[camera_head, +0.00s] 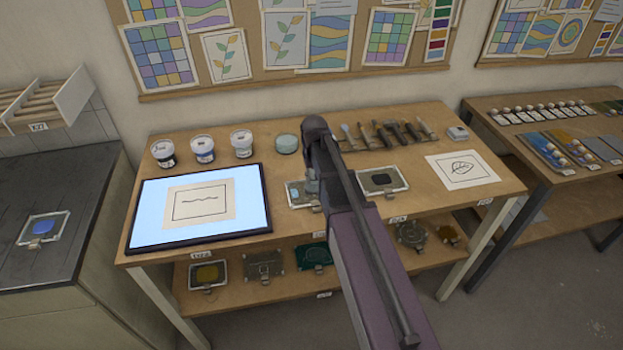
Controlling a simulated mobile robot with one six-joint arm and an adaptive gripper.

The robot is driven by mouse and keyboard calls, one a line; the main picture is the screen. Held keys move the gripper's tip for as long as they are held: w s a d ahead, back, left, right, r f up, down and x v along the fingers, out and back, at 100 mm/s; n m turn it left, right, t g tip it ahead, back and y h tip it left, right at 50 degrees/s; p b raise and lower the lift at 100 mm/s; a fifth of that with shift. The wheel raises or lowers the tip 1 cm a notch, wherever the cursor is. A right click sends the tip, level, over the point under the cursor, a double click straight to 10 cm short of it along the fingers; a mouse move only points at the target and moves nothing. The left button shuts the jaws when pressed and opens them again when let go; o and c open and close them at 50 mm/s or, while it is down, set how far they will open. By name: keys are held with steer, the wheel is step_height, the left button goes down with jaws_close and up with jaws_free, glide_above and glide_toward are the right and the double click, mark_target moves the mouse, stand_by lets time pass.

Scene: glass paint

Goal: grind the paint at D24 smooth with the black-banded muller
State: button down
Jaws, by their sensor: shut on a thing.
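My arm reaches over the table, and my gripper (312,174) points down at a glass slab (293,196) with pale blue-grey paint. It is shut on a pale, glassy thing (313,187), seemingly the muller, low over or on this slab. The arm hides much of it, so I cannot make out a black band or contact. A second slab (402,184) with a dark paint patch (381,180) lies just right of the arm.
A lit light panel (258,215) with a drawing fills the table's left. Several jars (203,149) and a rack of tools (385,136) stand behind. More slabs (208,274) are on the lower shelf.

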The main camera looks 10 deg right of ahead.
steer(key=shift+a, duration=0.1)
steer(key=shift+s+a, duration=0.1)
steer(key=shift+a, duration=0.85)
steer(key=shift+s, duration=0.1)
steer(key=shift+s+a, duration=0.45)
steer(key=shift+s, duration=0.1)
steer(key=shift+s+d, duration=0.45)
steer(key=shift+s, duration=0.05)
steer(key=shift+d, duration=0.2)
stand_by(0.3)
